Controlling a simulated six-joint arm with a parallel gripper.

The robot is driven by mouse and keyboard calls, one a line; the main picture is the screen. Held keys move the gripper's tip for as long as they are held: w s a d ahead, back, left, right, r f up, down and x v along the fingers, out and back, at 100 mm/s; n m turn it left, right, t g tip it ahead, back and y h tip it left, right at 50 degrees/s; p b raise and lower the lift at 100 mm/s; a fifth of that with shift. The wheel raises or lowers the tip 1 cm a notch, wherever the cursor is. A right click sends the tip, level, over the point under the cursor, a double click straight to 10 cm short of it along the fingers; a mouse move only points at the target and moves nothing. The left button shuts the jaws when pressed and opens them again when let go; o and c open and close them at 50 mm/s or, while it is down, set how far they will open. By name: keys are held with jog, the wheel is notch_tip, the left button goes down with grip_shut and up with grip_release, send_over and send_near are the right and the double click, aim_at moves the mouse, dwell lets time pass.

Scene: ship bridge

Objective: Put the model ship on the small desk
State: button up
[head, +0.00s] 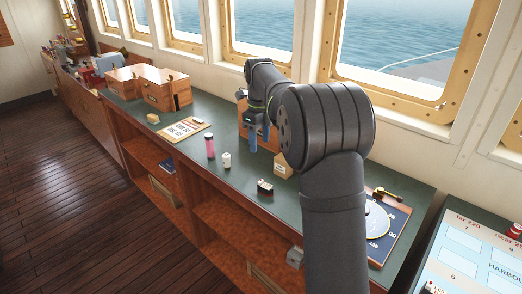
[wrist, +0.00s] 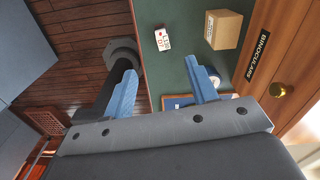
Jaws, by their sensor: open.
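I cannot make out a model ship in either view; the small items at the far left end of the counter are too small to tell. Which surface is the small desk is also unclear. My gripper (head: 259,136) hangs over the green-topped counter (head: 222,117), near its window side. In the wrist view my gripper (wrist: 162,88) has its two blue fingers wide apart, with nothing between them. Part of the counter behind my arm is hidden.
Near my gripper are a wooden box labelled BINOCULARS (wrist: 262,55), a cardboard box (wrist: 224,30) and a small white-topped block (wrist: 162,39). A pink bottle (head: 210,146), white cup (head: 227,160), clipboard (head: 184,130) and wooden chests (head: 158,92) stand leftward. A lettered board (head: 480,250) lies right.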

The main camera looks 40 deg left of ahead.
aim_at(261, 181)
jog(key=shift+d+r, duration=0.1)
dwell(0.3)
jog(key=f, duration=1.7)
jog(key=shift+w+d, duration=0.1)
jog(key=shift+d, duration=0.1)
jog(key=shift+c, duration=0.2)
jog(key=c, duration=1.1)
